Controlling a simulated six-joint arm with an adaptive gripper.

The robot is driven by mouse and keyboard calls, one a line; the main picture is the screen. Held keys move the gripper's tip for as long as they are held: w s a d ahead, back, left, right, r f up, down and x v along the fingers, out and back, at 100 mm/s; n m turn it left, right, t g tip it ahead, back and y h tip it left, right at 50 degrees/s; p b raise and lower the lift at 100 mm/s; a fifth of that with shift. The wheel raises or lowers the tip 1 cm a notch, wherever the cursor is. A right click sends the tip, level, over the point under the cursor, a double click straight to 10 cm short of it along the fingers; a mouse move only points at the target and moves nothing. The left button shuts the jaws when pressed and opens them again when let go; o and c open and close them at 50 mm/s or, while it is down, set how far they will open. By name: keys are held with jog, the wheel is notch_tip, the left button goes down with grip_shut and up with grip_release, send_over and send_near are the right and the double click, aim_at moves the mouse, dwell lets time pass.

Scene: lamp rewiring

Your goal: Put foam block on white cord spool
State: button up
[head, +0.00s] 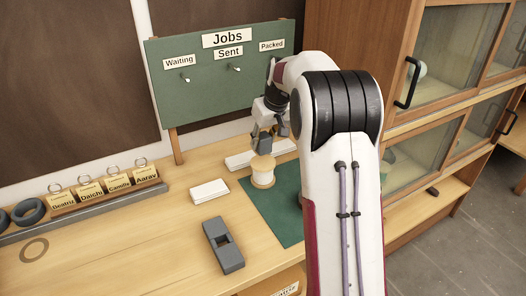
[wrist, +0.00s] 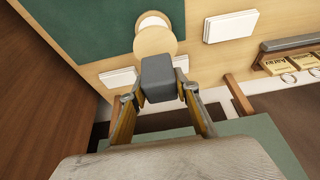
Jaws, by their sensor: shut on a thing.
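The white cord spool (head: 263,172) stands upright on the bench at the edge of the green mat, with pale wooden flanges and white cord. The foam block (head: 262,144) is a small dark grey block. My gripper (head: 268,123) is shut on the foam block and holds it just above the spool, slightly toward its far side. In the wrist view the foam block (wrist: 158,78) sits between my fingertips and covers the near edge of the spool (wrist: 154,38). Whether the block touches the spool is unclear.
A green mat (head: 285,212) lies under my arm. A white box (head: 209,191) and a grey slotted tool (head: 223,246) lie left of it. Another white strip (head: 240,160) lies behind the spool. The Jobs board (head: 215,85) stands close behind my gripper. Name tags (head: 91,191) line the left.

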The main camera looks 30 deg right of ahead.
aim_at(263, 150)
jog(key=shift+f, duration=0.1)
jog(key=shift+f, duration=2)
jog(key=shift+f, duration=0.1)
jog(key=o, duration=0.7)
jog(key=v, duration=1.2)
